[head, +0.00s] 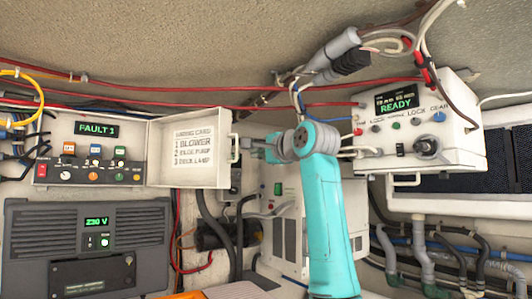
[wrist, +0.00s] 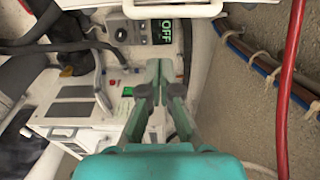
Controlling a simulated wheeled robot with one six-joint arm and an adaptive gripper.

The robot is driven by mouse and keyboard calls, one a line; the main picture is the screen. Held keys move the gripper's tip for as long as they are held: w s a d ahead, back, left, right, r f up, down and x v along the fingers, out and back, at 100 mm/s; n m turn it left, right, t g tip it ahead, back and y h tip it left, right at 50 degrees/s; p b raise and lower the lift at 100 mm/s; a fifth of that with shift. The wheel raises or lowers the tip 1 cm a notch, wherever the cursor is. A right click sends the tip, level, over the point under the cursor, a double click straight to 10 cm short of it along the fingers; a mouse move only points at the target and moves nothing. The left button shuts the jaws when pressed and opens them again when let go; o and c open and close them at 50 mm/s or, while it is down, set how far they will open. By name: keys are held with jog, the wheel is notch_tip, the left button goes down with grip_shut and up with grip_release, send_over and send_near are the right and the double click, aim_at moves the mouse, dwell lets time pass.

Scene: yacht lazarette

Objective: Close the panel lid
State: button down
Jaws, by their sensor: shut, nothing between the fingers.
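The panel lid (head: 188,179) is a shallow white lid standing swung open to the right of the fault panel (head: 91,160). Its inner face shows a wiring card (head: 194,146) listing blower, bilge pump and deck lamp. A pale handle (head: 234,149) is on the lid's right edge. My gripper (head: 247,143) is just right of that handle, at about its height; I cannot tell if they touch. In the wrist view my gripper (wrist: 159,64) has its fingers together and empty, and a white handle-like bar (wrist: 172,12) crosses the top beyond the fingertips.
A dark grey power unit (head: 85,245) reading 230 V sits below the panel. A white control box (head: 420,125) reading READY hangs at right with cables around it. Red cables (head: 200,105) run overhead. Dark hoses (head: 215,235) lie below the lid.

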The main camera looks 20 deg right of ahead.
jog(key=a, duration=0.3)
jog(key=shift+s+a, duration=0.3)
jog(key=shift+s, duration=0.1)
